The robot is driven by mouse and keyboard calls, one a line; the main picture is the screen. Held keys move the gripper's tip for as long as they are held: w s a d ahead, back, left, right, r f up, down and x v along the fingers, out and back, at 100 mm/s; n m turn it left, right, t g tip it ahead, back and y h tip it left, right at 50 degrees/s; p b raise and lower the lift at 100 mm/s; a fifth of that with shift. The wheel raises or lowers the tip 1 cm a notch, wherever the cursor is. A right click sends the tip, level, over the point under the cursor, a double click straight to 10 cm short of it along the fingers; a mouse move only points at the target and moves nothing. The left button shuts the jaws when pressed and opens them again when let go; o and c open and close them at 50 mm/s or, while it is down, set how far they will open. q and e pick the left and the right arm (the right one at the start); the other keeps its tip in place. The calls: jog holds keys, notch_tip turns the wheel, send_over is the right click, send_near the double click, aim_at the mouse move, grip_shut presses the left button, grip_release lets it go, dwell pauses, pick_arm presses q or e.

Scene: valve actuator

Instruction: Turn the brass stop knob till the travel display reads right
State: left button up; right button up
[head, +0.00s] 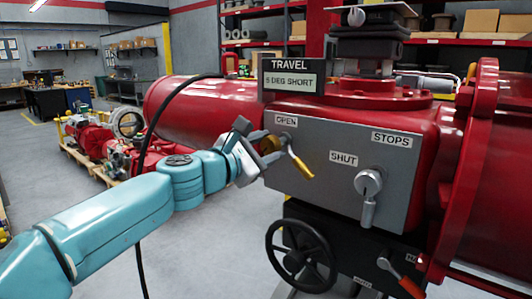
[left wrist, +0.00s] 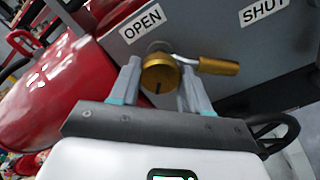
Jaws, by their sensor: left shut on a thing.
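The brass stop knob (left wrist: 160,74) sits on the grey stops panel (head: 331,133) below the OPEN label (head: 286,121). Its brass handle (head: 299,165) points down and to the right in the head view. My left gripper (head: 262,147) is shut on the knob, with one finger on each side in the left wrist view (left wrist: 158,82). The travel display (head: 291,79) reads "5 DEG SHORT". My right gripper is not in view.
A black handwheel (head: 301,255) and a red-handled lever (head: 402,278) sit below the panel. The large red actuator body (head: 205,105) stands behind my left gripper. Open grey floor lies at the left.

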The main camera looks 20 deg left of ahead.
pick_arm(q)
jog(key=shift+f+m+b, duration=0.1)
jog(key=shift+m+b, duration=0.4)
jog(key=shift+m, duration=1.2)
jog(key=o, duration=1.1)
jog(key=shift+c, duration=0.2)
jog(key=shift+s+a, duration=0.15)
jog(key=shift+s, duration=0.1)
jog(key=b+v, duration=0.2)
jog(key=v, duration=1.3)
jog(key=shift+s+b, duration=0.35)
jog(key=shift+a, duration=0.1)
